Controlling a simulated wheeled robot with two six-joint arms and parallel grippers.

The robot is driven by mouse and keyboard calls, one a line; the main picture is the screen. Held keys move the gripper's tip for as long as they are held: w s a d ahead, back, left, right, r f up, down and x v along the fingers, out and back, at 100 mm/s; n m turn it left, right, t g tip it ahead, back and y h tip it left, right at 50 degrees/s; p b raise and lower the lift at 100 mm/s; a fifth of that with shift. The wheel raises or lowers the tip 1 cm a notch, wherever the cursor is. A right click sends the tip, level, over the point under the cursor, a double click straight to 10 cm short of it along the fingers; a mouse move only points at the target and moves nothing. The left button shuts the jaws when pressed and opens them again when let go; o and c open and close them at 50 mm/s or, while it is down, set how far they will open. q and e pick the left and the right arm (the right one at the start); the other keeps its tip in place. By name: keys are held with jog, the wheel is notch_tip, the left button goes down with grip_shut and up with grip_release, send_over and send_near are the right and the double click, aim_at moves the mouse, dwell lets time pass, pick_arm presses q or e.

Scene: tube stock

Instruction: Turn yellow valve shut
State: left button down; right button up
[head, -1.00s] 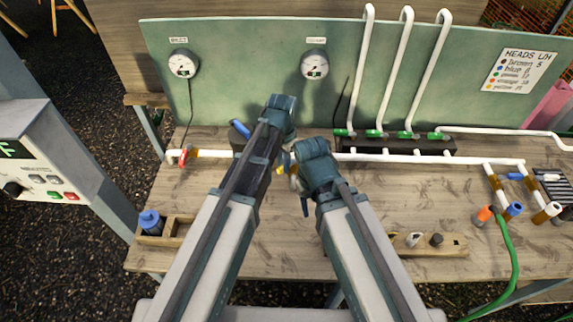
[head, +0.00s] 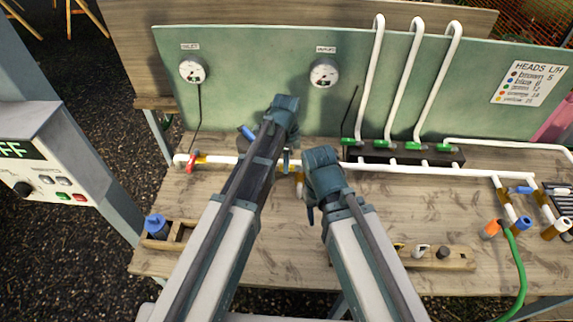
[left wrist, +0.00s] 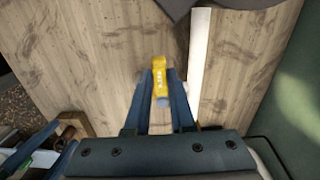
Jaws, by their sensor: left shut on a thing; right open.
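In the head view my left wrist and arm hide most of this spot on the pipe. My right gripper (head: 311,212) is open over the table, close right of the left one. Its fingers are mostly hidden behind its wrist.
A red valve (head: 191,161) sits at the pipe's left end. Two gauges (head: 192,70) (head: 324,72) are on the green board (head: 260,60). A green-valved manifold (head: 405,153) and a green hose (head: 516,260) are at right. A wooden holder (head: 445,261) stands at front right.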

pick_arm(q)
jog(key=shift+w+m, duration=0.15)
jog(key=shift+m, duration=0.15)
dwell(0.4)
jog(key=c, duration=0.8)
grip_release()
jog(key=shift+o, duration=0.2)
jog(key=shift+r, duration=0.1)
notch_tip(320, 180, up, 14)
jog(key=p, duration=1.4)
jog(key=shift+f, duration=0.25)
jog(key=s+f+n+b, duration=0.6)
jog(key=s+n, duration=0.1)
jog(key=s, duration=0.2)
jog(key=s+a+f+n+y+b, duration=0.1)
jog(key=s+f+n+b, duration=0.4)
jog(key=s, duration=0.4)
jog(key=shift+s+a+f+n+b, duration=0.2)
jog(key=shift+s+f+n+b, duration=0.3)
jog(key=shift+n, duration=0.7)
